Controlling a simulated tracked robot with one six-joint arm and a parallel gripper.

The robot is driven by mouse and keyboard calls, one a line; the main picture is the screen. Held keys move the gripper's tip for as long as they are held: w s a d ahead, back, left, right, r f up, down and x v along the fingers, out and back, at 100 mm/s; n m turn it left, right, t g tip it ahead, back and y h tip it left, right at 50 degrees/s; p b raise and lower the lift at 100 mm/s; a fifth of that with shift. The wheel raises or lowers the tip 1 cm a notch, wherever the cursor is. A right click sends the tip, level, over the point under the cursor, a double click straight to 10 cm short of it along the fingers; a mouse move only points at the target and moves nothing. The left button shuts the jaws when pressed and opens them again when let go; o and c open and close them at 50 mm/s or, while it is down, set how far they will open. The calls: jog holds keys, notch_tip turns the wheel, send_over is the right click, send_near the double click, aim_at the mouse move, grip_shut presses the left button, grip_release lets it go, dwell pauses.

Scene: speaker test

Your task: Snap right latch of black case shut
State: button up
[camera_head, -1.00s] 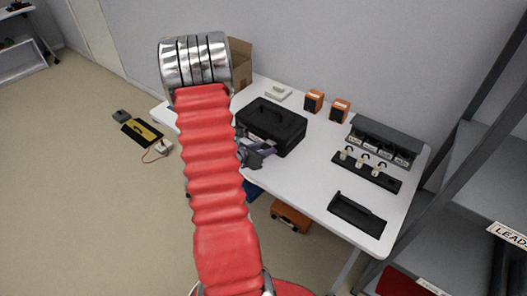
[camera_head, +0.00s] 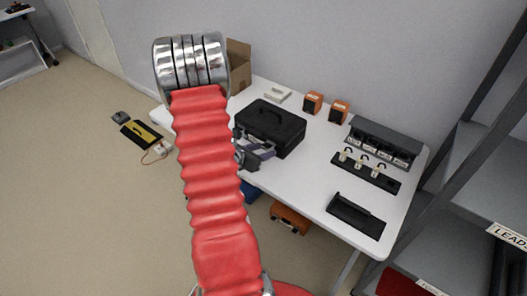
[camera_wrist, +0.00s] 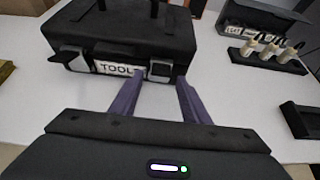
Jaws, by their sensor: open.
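The black case (camera_head: 275,124) stands closed on the white table; its front with a TOOLS label (camera_wrist: 115,69) faces me in the wrist view. The right latch (camera_wrist: 160,70) is a small grey metal piece on that front, just right of the label. I cannot tell whether it is fully flat. The left latch (camera_wrist: 73,60) sits at the other side of the label. My gripper (camera_wrist: 160,80) is open and empty, its two purple-grey fingers pointing at the front, one to each side of the right latch. In the head view my gripper (camera_head: 254,155) is at the case's front, partly hidden by my arm.
Two orange boxes (camera_head: 313,102) stand behind the case. A grey rack (camera_head: 384,140), a black strip with pale pieces (camera_head: 366,171) and a black tray (camera_head: 356,215) are to the right. A cardboard box (camera_head: 239,66) is at the back left. Bare tabletop lies right of my gripper.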

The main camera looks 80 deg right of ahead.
jog(key=v, duration=1.2)
jog(key=shift+a, duration=0.4)
jog(key=shift+w+r, duration=0.1)
jog(key=s+a+m+g+y, duration=0.25)
jog(key=a+m+y, duration=0.25)
jog(key=a+m, duration=0.45)
jog(key=w+a+r+m+t+y, duration=0.1)
jog(key=w+a+r+m+t, duration=0.2)
jog(key=a, duration=0.4)
jog(key=w+a+r+m+t+y, duration=0.1)
jog(key=w+a+r+t, duration=0.1)
jog(key=w+a+r, duration=0.35)
jog(key=w+a+r+m+t+y, duration=0.2)
jog(key=w+a+t, duration=0.15)
jog(key=a, duration=0.55)
jog(key=w+a+r+n+t+y, duration=0.1)
jog(key=a+r+t, duration=0.1)
jog(key=a+r, duration=0.3)
jog(key=w+a+r+n+t+y, duration=0.1)
jog(key=a+r, duration=0.4)
jog(key=a, duration=0.5)
jog(key=shift+w+r+t, duration=0.35)
jog(key=shift+w+t, duration=0.35)
jog(key=shift+t, duration=0.2)
